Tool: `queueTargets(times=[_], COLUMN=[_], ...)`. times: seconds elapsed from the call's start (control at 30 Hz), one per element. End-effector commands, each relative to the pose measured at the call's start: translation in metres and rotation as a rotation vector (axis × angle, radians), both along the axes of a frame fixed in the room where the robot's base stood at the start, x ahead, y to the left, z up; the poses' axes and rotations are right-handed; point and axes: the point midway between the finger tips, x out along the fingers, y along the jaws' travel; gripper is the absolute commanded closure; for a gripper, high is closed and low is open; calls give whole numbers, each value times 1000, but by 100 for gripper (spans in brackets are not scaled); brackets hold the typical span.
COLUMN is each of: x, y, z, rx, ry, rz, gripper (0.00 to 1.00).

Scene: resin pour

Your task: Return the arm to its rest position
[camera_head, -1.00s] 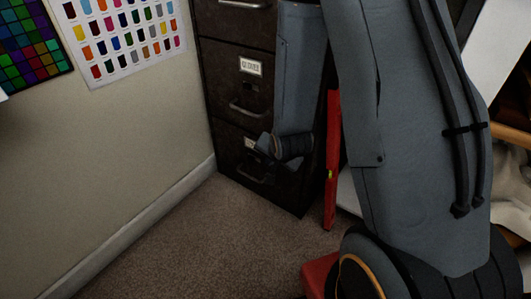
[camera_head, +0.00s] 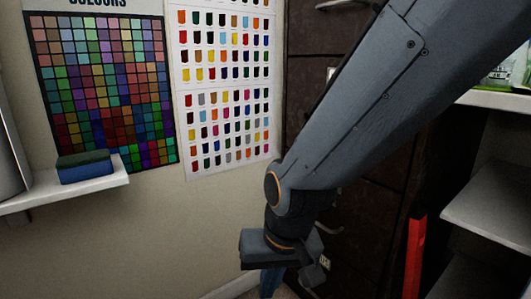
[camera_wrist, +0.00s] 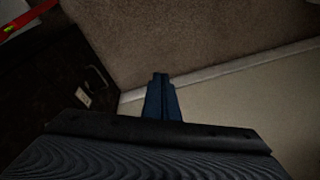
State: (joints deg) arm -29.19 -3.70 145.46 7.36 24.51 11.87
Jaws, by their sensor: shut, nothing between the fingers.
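My gripper (camera_wrist: 161,84) shows in the wrist view with its blue fingers together and nothing between them. It points down over the carpet (camera_wrist: 190,35) near the foot of the wall. In the head view my arm reaches from the upper right to the middle. My gripper (camera_head: 271,284) hangs at the lower middle there, in front of the wall and the dark filing cabinet. The bottom edge of the head view cuts off the fingertips.
The dark filing cabinet (camera_head: 352,220) stands close behind my arm, with a red upright object (camera_head: 414,258) beside it. White shelves (camera_head: 492,212) are at the right. A small shelf (camera_head: 62,190) at the left holds a blue-green block (camera_head: 85,168). Colour charts (camera_head: 105,90) hang on the wall.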

Motion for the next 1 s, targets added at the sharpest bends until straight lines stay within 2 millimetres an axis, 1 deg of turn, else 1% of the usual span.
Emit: queueTargets(times=[0.03,0.1,0.3,0.47,0.83,1.0], x=[-16,-35,-83,-117,-107,-103], y=[7,12,19,20,1,-14], z=[12,23,49,67,103,129], rx=[-3,-12,-31,-43,-61,-71], ry=[11,34,85,121,128,133], rz=[58,126,290,407,328,276], gripper=[100,100,100,100,100,100])
